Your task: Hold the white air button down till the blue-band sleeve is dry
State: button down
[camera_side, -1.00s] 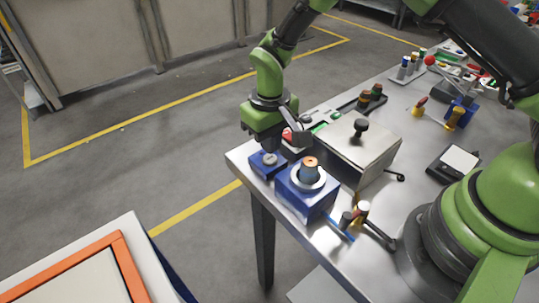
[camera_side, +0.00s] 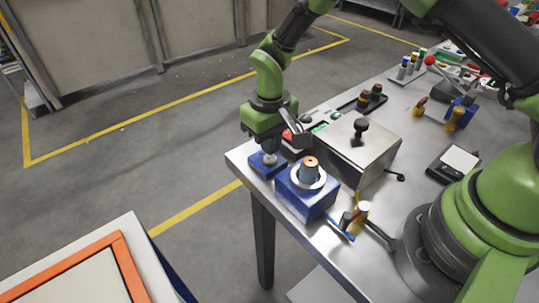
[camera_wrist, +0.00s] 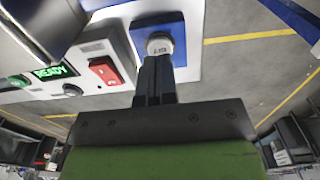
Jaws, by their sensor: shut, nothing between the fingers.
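The white air button (camera_side: 269,158) sits on a small blue block at the table corner. It also shows in the wrist view (camera_wrist: 160,44), just beyond my fingertips. My gripper (camera_side: 277,156) is shut and empty, pointing down right at the button. In the wrist view its closed fingers (camera_wrist: 157,62) end at the button's near edge. I cannot tell whether they touch it. The sleeve (camera_side: 309,170), bluish with a copper-coloured top, stands upright in a white ring on a larger blue block (camera_side: 304,199). Whether it is wet or dry is not visible.
A metal box with a black knob (camera_side: 361,127) stands behind the sleeve's block. Its panel shows a green READY display (camera_wrist: 55,72) and a red switch (camera_wrist: 105,71). Small cylinders (camera_side: 361,211) lie near the table's front edge. A scale-like device (camera_side: 456,162) is at right.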

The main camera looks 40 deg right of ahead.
jog(key=shift+f, duration=1.1)
dwell(0.4)
dwell(2.7)
jog(key=shift+r, duration=2.75)
jog(key=shift+r, duration=0.1)
notch_tip(320, 180, up, 10)
jog(key=s+d+m+t, duration=0.1)
jog(key=s+d+t, duration=0.1)
jog(key=s+d+r+m+t+y, duration=0.1)
jog(key=s+d+r+t, duration=0.1)
jog(key=s+r, duration=0.4)
jog(key=s+d+r+m+t+y, duration=0.1)
jog(key=s+r, duration=0.5)
jog(key=s, duration=0.6)
jog(key=shift+s+d+r+m+t, duration=0.4)
jog(key=shift+d+m+t, duration=0.1)
jog(key=shift+d+t, duration=0.5)
